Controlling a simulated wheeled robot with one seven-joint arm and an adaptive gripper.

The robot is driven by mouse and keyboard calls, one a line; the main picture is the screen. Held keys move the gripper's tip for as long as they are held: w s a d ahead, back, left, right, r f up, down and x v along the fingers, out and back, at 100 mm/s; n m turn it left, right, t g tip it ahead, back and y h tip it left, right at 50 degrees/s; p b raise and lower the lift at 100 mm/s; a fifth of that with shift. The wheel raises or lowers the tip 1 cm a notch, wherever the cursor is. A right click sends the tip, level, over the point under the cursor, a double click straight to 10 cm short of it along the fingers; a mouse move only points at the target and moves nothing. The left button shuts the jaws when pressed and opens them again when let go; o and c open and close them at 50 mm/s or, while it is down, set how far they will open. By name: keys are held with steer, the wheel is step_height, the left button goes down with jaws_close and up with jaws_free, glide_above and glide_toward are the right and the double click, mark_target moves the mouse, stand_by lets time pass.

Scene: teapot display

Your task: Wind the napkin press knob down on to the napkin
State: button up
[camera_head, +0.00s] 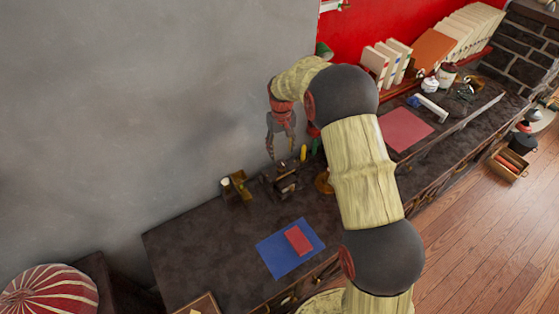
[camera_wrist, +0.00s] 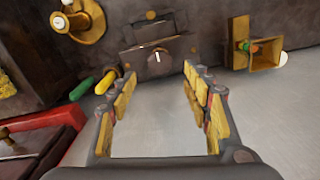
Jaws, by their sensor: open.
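A dark, boxy fixture that looks like the napkin press (camera_wrist: 150,32) stands at the top middle of the wrist view. A round dark knob (camera_wrist: 160,63) with a white mark is on its side facing me. In the head view the press (camera_head: 287,184) is small and dark on the counter by the grey wall. My gripper (camera_wrist: 160,75) is open and empty, its fingertips either side of the knob in the picture, apparently short of it. I cannot make out the napkin.
Green (camera_wrist: 81,88) and yellow (camera_wrist: 106,82) cylinders lie close to my left finger. A brass box (camera_wrist: 266,54) is right of the press, and a brass fitting (camera_wrist: 86,22) is left.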

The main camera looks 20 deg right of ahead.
mark_target(281, 162)
step_height(281, 162, down, 7)
steer(key=shift+r+b, duration=0.2)
steer(key=shift+b, duration=0.5)
steer(key=shift+c, duration=1.4)
steer(key=c, duration=0.8)
steer(key=shift+c, duration=0.3)
